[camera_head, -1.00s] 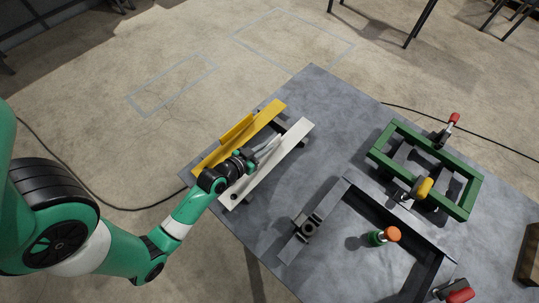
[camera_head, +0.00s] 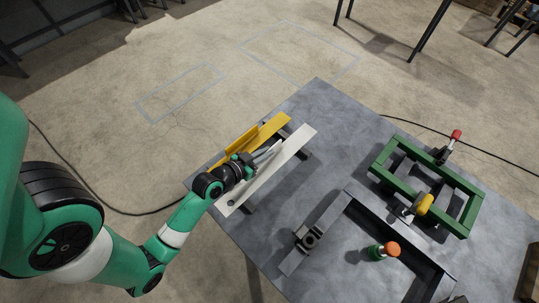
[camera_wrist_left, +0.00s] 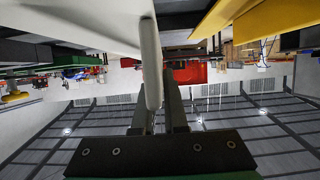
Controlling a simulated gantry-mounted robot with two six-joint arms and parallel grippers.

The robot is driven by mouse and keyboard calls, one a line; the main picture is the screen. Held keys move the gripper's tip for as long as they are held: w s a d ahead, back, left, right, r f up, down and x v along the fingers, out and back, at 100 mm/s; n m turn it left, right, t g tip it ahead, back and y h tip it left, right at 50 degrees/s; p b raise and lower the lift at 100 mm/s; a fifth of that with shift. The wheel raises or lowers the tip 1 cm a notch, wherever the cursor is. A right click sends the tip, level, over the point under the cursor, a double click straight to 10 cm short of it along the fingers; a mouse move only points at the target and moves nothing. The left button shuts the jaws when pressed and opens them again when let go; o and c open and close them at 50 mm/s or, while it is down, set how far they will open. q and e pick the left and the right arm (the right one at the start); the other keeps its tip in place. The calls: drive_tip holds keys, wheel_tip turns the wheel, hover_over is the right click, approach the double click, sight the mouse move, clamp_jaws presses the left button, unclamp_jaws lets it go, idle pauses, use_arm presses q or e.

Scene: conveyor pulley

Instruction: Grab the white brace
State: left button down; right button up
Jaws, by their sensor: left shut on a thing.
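The white brace (camera_head: 288,158) is a long, flat white bar at the left side of the grey table, next to a yellow brace (camera_head: 275,125). My left gripper (camera_head: 267,156) reaches in from the left and is shut on the white brace near its middle. In the left wrist view, the edge of the white brace (camera_wrist_left: 151,62) sits between the two dark fingers (camera_wrist_left: 158,112). The contact itself is partly hidden by the gripper in the head view. My right gripper is not in view.
The grey table (camera_head: 325,110) carries a green frame (camera_head: 430,160) with a yellow-handled clamp (camera_head: 421,205) and a red-handled clamp (camera_head: 452,140). A dark angled frame (camera_head: 325,217) and an orange-topped green tool (camera_head: 385,250) stand at the front. The table's back corner is clear.

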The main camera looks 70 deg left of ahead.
use_arm(q)
drive_tip(key=s+a+r+p, duration=0.3)
drive_tip(key=s+r+p, duration=0.5)
drive_tip(key=s+p, duration=0.4)
drive_tip(key=shift+s+a+r+p, duration=0.15)
drive_tip(key=shift+r+p, duration=0.2)
drive_tip(key=shift+p, duration=0.75)
